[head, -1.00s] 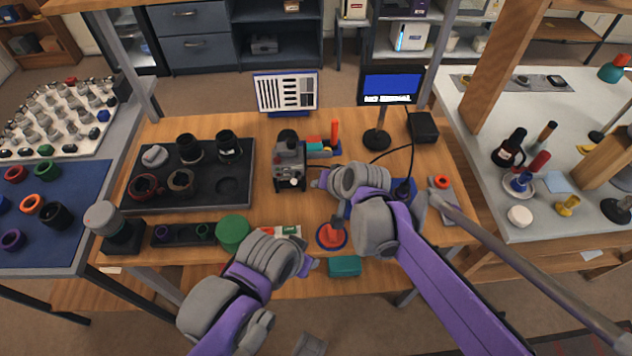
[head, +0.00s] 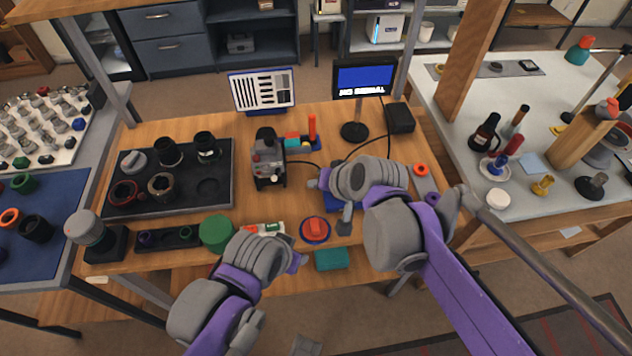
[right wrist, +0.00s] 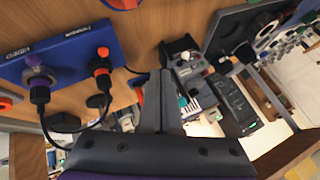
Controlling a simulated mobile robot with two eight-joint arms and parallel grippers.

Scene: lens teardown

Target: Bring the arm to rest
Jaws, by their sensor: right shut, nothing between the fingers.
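My right arm reaches in from the lower right in the head view. Its gripper (head: 345,220) hangs over the front right part of the wooden bench (head: 290,212), by the blue panel. In the right wrist view the two grey fingers (right wrist: 163,100) are together with nothing between them. My left arm comes in from the bottom in the head view, its wrist (head: 255,258) over the bench's front edge. The left fingers are hidden or not clear, so their opening does not show.
The blue panel (right wrist: 60,62) carries plugs and a looped dark cable. A red-topped round item (head: 315,229), a green cylinder (head: 216,231) and a teal box (head: 331,259) are near my arms. A black tray (head: 220,195), microscope-like device (head: 267,160) and small screen (head: 364,78) stand further back.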

